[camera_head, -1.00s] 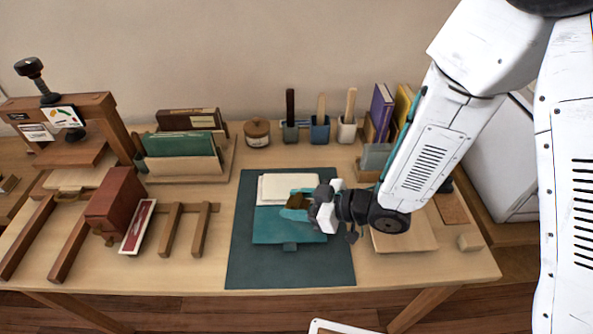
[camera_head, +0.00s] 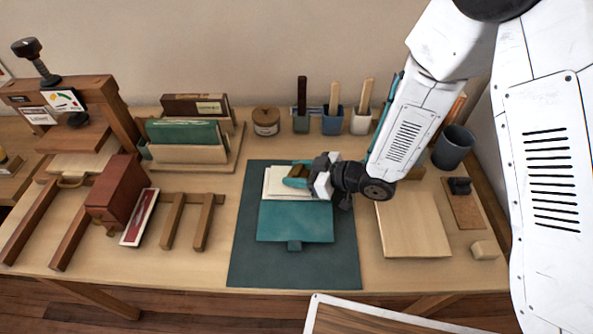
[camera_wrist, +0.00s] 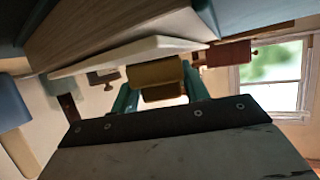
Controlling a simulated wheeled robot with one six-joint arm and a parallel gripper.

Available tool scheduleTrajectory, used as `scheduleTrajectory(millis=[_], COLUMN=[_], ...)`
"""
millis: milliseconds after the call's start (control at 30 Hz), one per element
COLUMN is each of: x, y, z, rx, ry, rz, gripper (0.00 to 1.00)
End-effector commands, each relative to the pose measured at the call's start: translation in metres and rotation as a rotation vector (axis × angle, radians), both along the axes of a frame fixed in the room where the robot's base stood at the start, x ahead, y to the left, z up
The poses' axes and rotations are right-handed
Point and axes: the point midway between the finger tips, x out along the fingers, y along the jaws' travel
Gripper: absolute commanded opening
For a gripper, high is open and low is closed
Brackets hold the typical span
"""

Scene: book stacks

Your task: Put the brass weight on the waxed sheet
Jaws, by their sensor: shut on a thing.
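My gripper (camera_head: 299,174) is shut on the brass weight (camera_head: 297,171), a small brown-gold block between its teal fingers. The weight also shows between the fingers in the wrist view (camera_wrist: 158,78). My gripper is over the back part of a pale cream sheet or page block (camera_head: 283,190), probably the waxed sheet. The pale sheet lies at the back of a teal book cover (camera_head: 295,222) on a dark green mat (camera_head: 250,270). In the wrist view the weight is close to a white slab edge (camera_wrist: 130,54); I cannot tell whether they touch.
A book press (camera_head: 60,110) and a red-brown box (camera_head: 117,190) stand at left. A book rack (camera_head: 188,153), a round jar (camera_head: 266,121) and tool cups (camera_head: 332,123) stand at the back. A pale board (camera_head: 412,228) and dark cup (camera_head: 454,147) are at right.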

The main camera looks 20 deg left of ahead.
Motion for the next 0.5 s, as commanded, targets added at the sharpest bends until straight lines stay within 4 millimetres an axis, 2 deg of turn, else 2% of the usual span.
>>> scheduleTrajectory(millis=[300, 333, 400, 500], x=[-0.0001, -0.0003, -0.0005, -0.0009], y=[0.0009, 0.0010, 0.0014, 0.0020], z=[-0.0017, -0.0019, -0.0016, -0.0016], rx=[0.002, 0.001, 0.001, 0.001], ry=[-0.002, -0.002, -0.002, -0.001], rz=[0.001, 0.002, 0.002, 0.003], gripper=[0.09, 0.51, 0.67, 0.67])
